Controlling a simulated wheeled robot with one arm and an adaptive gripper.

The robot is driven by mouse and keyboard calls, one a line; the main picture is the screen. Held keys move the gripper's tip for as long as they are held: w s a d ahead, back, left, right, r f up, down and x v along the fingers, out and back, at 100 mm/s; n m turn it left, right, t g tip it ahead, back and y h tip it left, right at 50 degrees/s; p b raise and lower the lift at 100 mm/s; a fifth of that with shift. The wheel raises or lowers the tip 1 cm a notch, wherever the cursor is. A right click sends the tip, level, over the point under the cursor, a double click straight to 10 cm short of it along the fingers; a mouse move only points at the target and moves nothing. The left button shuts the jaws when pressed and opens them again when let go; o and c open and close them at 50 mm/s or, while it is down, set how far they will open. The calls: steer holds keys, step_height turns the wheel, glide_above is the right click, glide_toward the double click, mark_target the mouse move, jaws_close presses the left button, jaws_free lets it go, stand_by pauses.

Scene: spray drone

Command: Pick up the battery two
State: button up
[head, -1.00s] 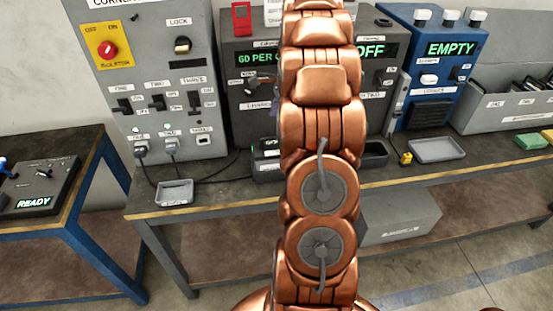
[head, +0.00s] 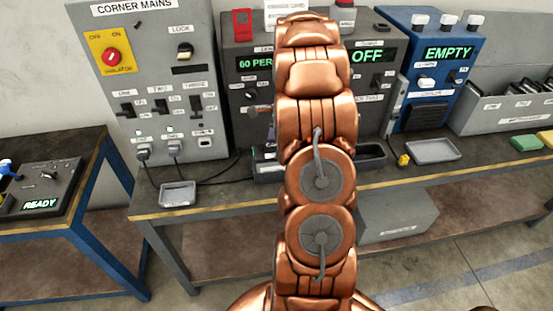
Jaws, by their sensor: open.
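I cannot pick out battery two for certain. A grey rack (head: 478,118) at the far right holds several dark upright items (head: 519,88); its labels are too small to read surely. The dark charger-like unit (head: 236,85) in the middle shows "60 PER" and "OFF", with dark trays (head: 371,158) at its foot. My copper arm rises through the middle and covers much of this unit.
The "CORNER MAINS" cabinet (head: 149,78) stands left, with cables at its foot. A blue "EMPTY" unit (head: 418,80) stands right. Shallow grey trays lie at the bench front (head: 178,194) and right (head: 433,150). A "READY" console (head: 40,190) is on the left table.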

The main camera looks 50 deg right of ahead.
steer(key=shift+f, duration=0.15)
steer(key=c, duration=1.8)
